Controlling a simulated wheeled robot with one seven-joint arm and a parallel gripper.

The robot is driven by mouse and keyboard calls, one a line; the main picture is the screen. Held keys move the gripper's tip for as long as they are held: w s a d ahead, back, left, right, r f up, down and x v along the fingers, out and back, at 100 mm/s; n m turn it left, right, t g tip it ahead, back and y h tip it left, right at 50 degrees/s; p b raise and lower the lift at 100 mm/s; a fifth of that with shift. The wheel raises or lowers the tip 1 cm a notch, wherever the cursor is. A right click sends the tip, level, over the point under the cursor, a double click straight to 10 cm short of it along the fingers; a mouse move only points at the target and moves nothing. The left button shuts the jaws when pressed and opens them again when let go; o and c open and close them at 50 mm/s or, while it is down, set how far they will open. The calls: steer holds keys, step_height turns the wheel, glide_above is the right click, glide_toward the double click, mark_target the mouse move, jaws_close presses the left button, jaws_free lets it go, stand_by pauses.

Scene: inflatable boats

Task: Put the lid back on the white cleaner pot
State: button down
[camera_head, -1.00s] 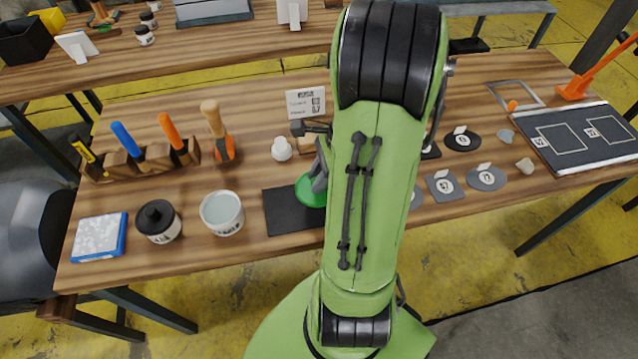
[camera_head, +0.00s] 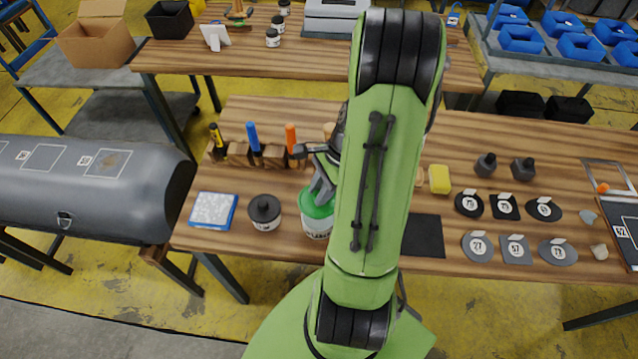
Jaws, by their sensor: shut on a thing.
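The white cleaner pot (camera_head: 317,233) stands near the front of the bench, partly hidden behind my arm. Its green lid (camera_head: 314,208) is at the pot's mouth and covers the opening from this view. I cannot tell whether the lid is seated or just above the rim. My gripper (camera_head: 321,190) points down from above and is shut on the green lid. The arm hides part of the gripper and the lid's right side.
A wooden tool rack (camera_head: 240,155) is behind. The black mat (camera_head: 424,237) is bare where visible. Numbered patches (camera_head: 478,246) lie to the right.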

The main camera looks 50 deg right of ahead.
steer(key=shift+s+d+f+b, duration=0.1)
steer(key=shift+s+f+b, duration=0.1)
steer(key=shift+f+b, duration=0.25)
step_height(320, 180, down, 5)
steer(key=b, duration=0.4)
steer(key=shift+w+f+b, duration=0.1)
steer(key=shift+f+b, duration=0.2)
steer(key=shift+r+p, duration=0.1)
steer(key=shift+p, duration=0.3)
steer(key=shift+f, duration=0.2)
stand_by(1.3)
steer(key=c, duration=0.8)
jaws_free()
steer(key=shift+c, duration=0.2)
steer(key=shift+o, duration=0.4)
